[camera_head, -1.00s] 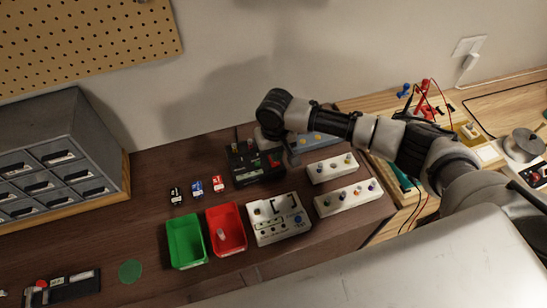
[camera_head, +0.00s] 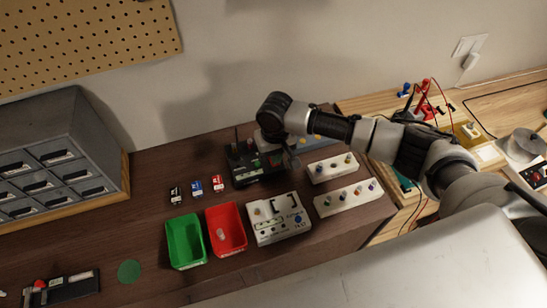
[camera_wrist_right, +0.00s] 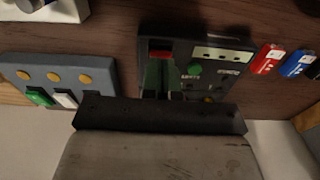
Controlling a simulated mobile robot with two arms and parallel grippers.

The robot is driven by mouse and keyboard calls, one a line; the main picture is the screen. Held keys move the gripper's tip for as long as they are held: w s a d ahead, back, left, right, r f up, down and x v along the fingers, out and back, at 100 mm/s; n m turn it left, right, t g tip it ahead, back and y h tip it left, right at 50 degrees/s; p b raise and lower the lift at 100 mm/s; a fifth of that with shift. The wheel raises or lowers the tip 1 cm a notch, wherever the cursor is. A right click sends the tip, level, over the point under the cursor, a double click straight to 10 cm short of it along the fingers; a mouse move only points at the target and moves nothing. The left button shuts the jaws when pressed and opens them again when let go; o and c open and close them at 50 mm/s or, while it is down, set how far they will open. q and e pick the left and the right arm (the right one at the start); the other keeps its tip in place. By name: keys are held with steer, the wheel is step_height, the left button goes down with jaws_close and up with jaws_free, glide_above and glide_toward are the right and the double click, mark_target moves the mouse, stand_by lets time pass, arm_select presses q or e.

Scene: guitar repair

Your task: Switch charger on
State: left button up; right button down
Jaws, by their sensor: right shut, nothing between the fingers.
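The black box that looks like the charger (camera_head: 246,168) stands on the dark table, left of my right gripper (camera_head: 291,158). My right gripper is shut and empty. Its dark front (camera_wrist_right: 160,115) covers the near edge of the box in that view. I cannot tell whether the fingertips touch the box, or which way any switch is set. My left gripper is not in view.
A blue-grey box (camera_wrist_right: 55,76) with yellow knobs stands beside the charger. White boxes (camera_head: 332,168) stand to the right. Green (camera_head: 185,263) and red (camera_head: 226,247) bins and small black, blue and red blocks (camera_head: 197,188) are nearby. The wall is close behind.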

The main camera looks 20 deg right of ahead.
steer(key=shift+s+f+b, duration=0.1)
steer(key=shift+f+b, duration=0.2)
steer(key=shift+f, duration=0.5)
stand_by(0.4)
steer(key=shift+r+p, duration=0.9)
steer(key=shift+p, duration=0.3)
step_height(320, 180, up, 5)
steer(key=p, duration=0.6)
steer(key=shift+r, duration=0.15)
